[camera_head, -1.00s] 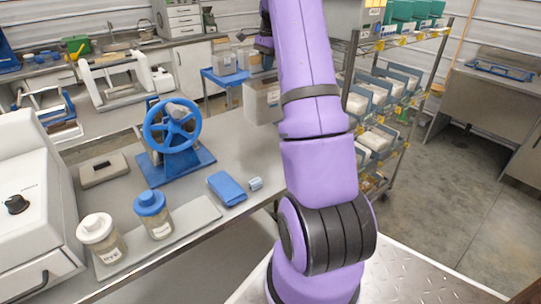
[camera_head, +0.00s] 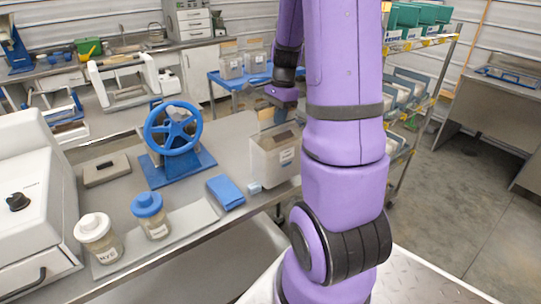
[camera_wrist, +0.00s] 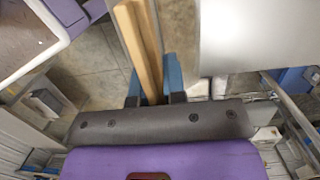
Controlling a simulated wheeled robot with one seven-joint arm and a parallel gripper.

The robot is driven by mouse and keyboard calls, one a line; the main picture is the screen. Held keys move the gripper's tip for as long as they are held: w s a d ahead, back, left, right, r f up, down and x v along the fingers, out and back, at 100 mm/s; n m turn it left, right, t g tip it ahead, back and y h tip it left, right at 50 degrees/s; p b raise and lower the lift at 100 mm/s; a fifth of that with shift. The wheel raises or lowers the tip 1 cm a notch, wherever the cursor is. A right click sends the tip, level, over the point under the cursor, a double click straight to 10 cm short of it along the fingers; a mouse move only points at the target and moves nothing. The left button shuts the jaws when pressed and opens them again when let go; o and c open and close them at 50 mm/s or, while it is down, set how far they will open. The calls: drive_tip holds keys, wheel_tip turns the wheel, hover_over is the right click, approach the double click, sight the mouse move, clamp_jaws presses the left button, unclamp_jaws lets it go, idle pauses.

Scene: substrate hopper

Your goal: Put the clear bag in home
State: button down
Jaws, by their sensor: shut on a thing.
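A clear, boxy bag (camera_head: 274,158) with a white label hangs below my gripper (camera_head: 278,112) in the head view, at the right end of the grey bench. In the wrist view my gripper (camera_wrist: 153,88) has its blue fingers closed on a tan wooden bar (camera_wrist: 140,48), which appears to be the bag's top. The bag's body is not clear in that view. My arm hides part of its right side in the head view. I cannot tell whether its bottom touches the bench. No place marked as home is readable.
A blue handwheel press (camera_head: 173,130) and two jars (camera_head: 98,238) stand further left. Two similar containers (camera_head: 231,67) sit on a blue cart (camera_head: 228,80) behind. Shelves (camera_head: 405,95) stand right.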

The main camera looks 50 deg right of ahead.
drive_tip(key=w+d+f, duration=0.5)
drive_tip(key=w+d, duration=0.4)
drive_tip(key=w, duration=0.3)
drive_tip(key=shift+w+d, duration=0.2)
drive_tip(key=shift+w, duration=0.1)
drive_tip(key=shift+f, duration=0.1)
idle(0.3)
drive_tip(key=c, duration=1.2)
unclamp_jaws()
drive_tip(key=shift+f, duration=0.1)
